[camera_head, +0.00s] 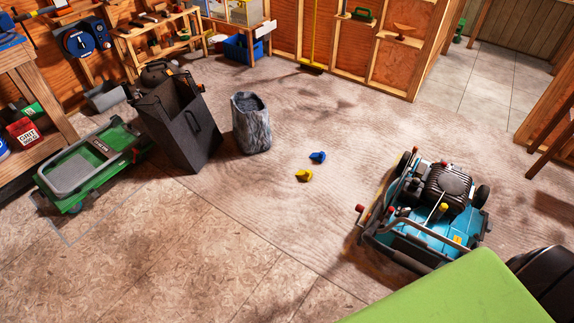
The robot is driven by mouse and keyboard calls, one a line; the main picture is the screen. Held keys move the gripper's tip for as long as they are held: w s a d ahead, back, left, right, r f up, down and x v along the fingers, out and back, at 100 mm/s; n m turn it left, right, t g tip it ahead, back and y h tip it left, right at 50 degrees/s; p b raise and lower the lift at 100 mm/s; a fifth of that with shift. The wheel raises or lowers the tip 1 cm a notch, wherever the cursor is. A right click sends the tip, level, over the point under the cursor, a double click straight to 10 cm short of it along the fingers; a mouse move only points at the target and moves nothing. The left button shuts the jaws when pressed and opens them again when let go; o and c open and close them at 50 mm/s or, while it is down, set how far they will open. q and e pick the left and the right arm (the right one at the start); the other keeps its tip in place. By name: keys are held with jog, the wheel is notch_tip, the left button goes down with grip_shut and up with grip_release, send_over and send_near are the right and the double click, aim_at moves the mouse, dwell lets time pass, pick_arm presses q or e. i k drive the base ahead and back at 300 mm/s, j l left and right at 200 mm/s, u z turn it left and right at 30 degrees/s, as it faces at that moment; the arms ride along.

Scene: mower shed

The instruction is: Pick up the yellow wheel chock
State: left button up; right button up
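A small yellow wheel chock (303,175) lies on the floor near the middle of the head view. A similar blue chock (318,157) lies just behind it and slightly to the right, apart from it. Bare floor surrounds both. Neither of my grippers shows in this view.
A blue mower (440,205) stands to the right of the chocks. A green surface (455,295) fills the lower right. The floor in front is clear.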

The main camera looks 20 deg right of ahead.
aim_at(306, 175)
jog(key=i+j, duration=0.1)
jog(key=i, duration=0.4)
jog(key=i+j, duration=0.1)
jog(key=i, duration=0.4)
jog(key=i+j+z, duration=0.1)
jog(key=i, duration=0.4)
